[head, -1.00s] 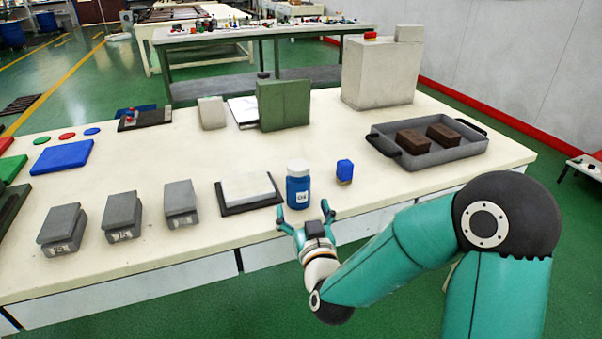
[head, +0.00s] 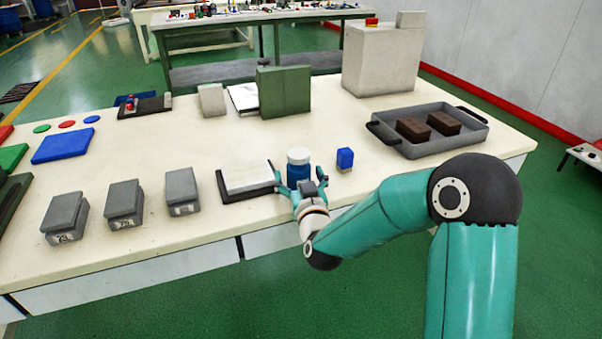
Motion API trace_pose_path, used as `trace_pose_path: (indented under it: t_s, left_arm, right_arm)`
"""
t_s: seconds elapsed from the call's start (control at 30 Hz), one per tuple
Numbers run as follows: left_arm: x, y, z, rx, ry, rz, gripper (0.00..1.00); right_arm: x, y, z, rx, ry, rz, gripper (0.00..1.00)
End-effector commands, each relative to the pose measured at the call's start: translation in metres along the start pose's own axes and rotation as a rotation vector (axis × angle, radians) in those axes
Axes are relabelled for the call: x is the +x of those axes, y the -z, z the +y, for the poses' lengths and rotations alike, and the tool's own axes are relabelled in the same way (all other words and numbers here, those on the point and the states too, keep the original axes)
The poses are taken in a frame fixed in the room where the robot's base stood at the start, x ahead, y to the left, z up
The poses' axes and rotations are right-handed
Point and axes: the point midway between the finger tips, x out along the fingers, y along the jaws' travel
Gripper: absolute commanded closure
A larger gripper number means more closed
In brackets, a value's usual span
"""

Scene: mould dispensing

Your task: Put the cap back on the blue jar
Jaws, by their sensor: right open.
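The blue jar (head: 298,174) stands upright near the table's front edge, with a white cap (head: 298,155) on its top. I cannot tell whether the cap is screwed down or only resting there. My right gripper (head: 300,181) is open, its two fingers on either side of the jar's lower body at the front. The gripper hides the lower front of the jar and its label. I cannot tell whether the fingers touch it. My left gripper is not in view.
A scale-like pad with a white top (head: 246,176) lies just left of the jar. A small blue block (head: 345,158) stands to its right. A grey tray (head: 440,149) with brown blocks is further right. Several grey boxes (head: 124,203) line the left front. A green block (head: 284,91) stands behind.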

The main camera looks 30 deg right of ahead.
Motion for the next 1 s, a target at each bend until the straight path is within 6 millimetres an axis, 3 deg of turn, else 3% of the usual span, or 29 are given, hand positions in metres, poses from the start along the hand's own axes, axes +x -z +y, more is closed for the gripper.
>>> trace_pose_path:
  t_s: [0.37, 0.83, 1.0]
  left_arm:
    - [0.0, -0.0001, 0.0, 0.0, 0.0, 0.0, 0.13]
    - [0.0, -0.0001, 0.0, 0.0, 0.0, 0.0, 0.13]
    - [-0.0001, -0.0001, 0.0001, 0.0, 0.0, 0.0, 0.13]
  right_arm:
    - [0.0022, -0.0002, -0.0001, 0.0, 0.0, 0.0, 0.11]
    - [0.002, -0.0001, -0.0001, 0.001, 0.0, 0.0, 0.9]
    - [0.0022, 0.0012, -0.0001, 0.001, 0.0, 0.003, 0.91]
